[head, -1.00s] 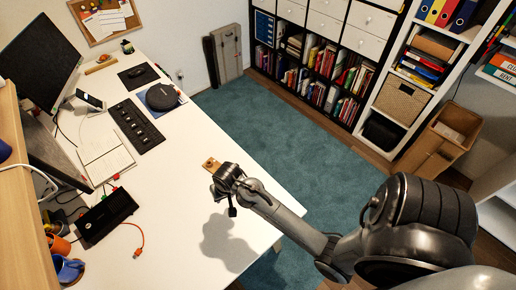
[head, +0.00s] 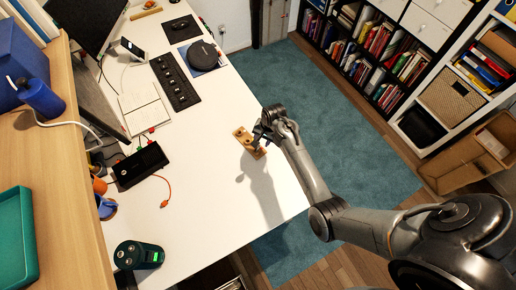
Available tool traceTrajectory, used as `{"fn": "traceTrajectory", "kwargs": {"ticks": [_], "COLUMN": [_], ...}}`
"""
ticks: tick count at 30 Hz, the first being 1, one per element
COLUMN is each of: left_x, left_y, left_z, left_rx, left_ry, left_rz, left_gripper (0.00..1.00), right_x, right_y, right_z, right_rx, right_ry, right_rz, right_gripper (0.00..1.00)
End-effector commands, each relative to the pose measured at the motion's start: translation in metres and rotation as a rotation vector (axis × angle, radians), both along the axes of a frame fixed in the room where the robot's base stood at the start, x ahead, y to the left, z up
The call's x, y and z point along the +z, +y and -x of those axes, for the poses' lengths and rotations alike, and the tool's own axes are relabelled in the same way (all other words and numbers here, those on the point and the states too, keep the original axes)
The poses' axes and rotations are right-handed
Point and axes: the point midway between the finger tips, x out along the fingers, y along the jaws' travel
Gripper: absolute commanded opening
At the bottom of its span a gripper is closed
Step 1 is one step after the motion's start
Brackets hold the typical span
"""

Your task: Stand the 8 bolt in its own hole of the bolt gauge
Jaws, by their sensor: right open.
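A small wooden block (head: 243,138), which looks like the bolt gauge, lies on the white desk near its right edge. My right gripper (head: 259,144) is over the right side of the block and hides part of it. The gripper is open; whether its fingers touch anything is too small to tell. The 8 bolt cannot be made out, and the gauge's holes are not clear at this size. My left gripper is not in view.
The white desk (head: 215,195) is clear around the block. A dark strip with several knobs (head: 177,82), a notebook (head: 146,109), a black box (head: 139,165) with an orange cable and a dark green device (head: 138,255) stand left. A wooden shelf (head: 68,215) holds a green tray (head: 14,240).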

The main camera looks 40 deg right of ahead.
Motion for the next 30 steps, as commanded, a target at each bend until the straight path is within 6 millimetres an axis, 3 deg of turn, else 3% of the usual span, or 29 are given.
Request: {"fn": "traceTrajectory", "kwargs": {"ticks": [11, 21, 30], "left_x": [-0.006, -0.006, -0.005], "left_y": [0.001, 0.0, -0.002], "left_z": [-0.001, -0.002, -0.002], "left_rx": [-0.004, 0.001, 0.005], "left_ry": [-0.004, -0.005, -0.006], "left_rz": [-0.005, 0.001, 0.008], "left_gripper": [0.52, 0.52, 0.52], "right_x": [-0.044, -0.048, -0.048], "right_y": [0.008, 0.009, 0.009], "right_z": [-0.005, -0.006, -0.006], "right_rx": [0.001, 0.001, 0.001], "right_ry": [0.002, 0.001, 0.001], "right_rz": [0.001, 0.001, 0.001], "right_gripper": [0.44, 0.44, 0.0]}}
